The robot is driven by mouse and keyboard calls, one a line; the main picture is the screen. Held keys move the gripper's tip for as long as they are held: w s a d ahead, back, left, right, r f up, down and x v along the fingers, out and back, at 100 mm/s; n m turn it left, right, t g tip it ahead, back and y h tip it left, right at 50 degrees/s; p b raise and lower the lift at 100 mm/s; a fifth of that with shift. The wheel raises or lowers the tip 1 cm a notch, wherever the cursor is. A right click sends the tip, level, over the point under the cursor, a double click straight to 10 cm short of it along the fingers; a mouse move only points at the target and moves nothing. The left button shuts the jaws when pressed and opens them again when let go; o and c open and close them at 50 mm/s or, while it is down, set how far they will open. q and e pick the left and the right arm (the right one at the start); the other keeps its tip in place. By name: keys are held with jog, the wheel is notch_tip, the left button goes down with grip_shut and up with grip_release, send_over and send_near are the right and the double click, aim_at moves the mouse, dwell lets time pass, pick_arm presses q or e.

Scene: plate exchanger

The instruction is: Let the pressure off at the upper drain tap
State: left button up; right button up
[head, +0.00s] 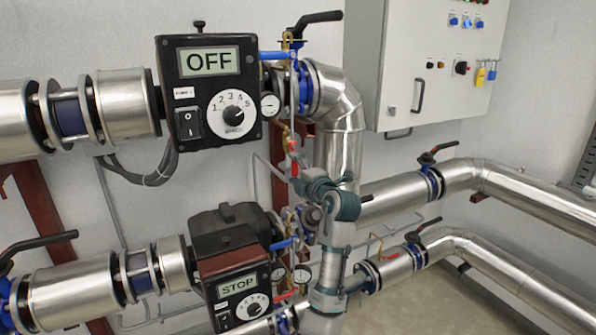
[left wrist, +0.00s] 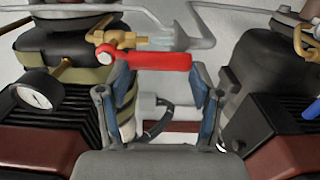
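The upper drain tap has a red lever (left wrist: 150,62) and a brass body (left wrist: 118,40) in the left wrist view. The lever lies across the picture, just beyond my fingertips. In the head view a small red lever (head: 292,146) shows below the upper gauge, close to my gripper. My left gripper (left wrist: 160,78) is open, its two blue-grey fingers apart and nothing clamped between them. In the head view it (head: 297,172) is small and partly hidden among the pipes. I cannot tell whether a finger touches the lever. My right gripper is not in view.
The upper pump unit (head: 208,90) reads OFF and the lower one (head: 240,292) reads STOP. An upper pressure gauge (head: 269,105) sits beside the tap. A grey control cabinet (head: 420,90) hangs at the right. Silver pipes (head: 395,200) crowd around my arm.

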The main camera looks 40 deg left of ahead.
pick_arm(q)
jog(key=o, duration=0.4)
jog(key=shift+w+a+r, duration=0.1)
jog(key=shift+o, duration=0.2)
jog(key=shift+w+a+f, duration=0.15)
jog(key=shift+a+f, duration=0.1)
jog(key=shift+a, duration=0.1)
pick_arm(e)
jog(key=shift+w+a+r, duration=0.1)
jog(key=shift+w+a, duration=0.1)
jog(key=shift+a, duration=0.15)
pick_arm(q)
jog(key=v, duration=1.2)
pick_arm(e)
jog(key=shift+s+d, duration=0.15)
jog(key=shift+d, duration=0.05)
pick_arm(q)
jog(key=shift+f, duration=0.15)
